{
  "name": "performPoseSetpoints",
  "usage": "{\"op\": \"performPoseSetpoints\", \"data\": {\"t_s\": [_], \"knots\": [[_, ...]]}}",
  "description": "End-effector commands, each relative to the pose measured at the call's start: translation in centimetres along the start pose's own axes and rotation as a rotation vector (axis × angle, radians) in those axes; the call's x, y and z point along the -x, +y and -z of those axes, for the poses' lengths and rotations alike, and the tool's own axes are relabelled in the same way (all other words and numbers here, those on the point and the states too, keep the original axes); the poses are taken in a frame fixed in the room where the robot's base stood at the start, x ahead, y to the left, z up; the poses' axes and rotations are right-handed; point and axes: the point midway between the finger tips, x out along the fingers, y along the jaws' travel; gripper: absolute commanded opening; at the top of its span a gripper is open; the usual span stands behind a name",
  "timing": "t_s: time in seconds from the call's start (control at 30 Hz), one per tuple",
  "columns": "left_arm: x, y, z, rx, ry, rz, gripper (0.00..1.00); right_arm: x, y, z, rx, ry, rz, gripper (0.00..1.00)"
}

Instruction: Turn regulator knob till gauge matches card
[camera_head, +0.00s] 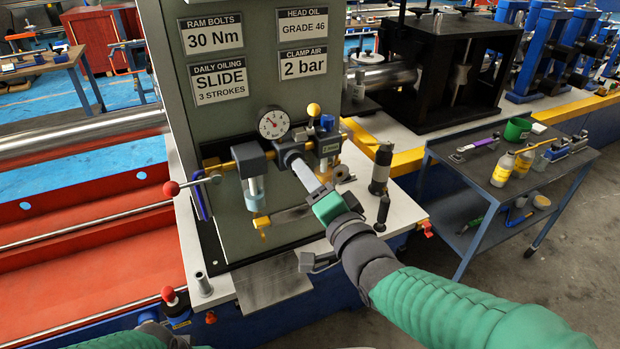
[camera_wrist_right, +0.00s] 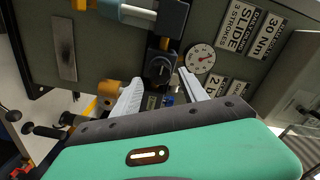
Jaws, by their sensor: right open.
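The white round gauge (camera_head: 273,122) sits on the grey-green panel; its red needle points up and left, but the reading is too small to tell. The gauge also shows in the wrist view (camera_wrist_right: 201,58). The card reading "CLAMP AIR 2 bar" (camera_head: 303,62) is above right of the gauge. The dark regulator knob (camera_wrist_right: 160,68) faces the wrist camera, in line with the gap between my right fingers. My right gripper (camera_head: 299,168) is open just in front of the knob and partly hides it in the head view; contact cannot be told. My left gripper is out of view.
A filter with a clear bowl (camera_head: 255,190) hangs left of the knob. A brass-ended valve block (camera_head: 327,145) is close on the right. A red-ball lever (camera_head: 172,188) sticks out left.

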Motion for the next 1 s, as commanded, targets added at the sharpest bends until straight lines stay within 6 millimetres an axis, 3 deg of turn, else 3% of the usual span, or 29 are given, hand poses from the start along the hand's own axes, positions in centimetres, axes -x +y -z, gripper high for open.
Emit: {"op": "performPoseSetpoints", "data": {"t_s": [0.73, 1.0], "knots": [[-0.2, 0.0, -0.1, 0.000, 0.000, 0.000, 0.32, -2.0, 0.0, 0.0, 0.005, 0.000, 0.000, 0.51], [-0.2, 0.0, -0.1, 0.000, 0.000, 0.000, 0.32, -2.0, 0.0, 0.0, 0.005, 0.000, 0.000, 0.16]]}}
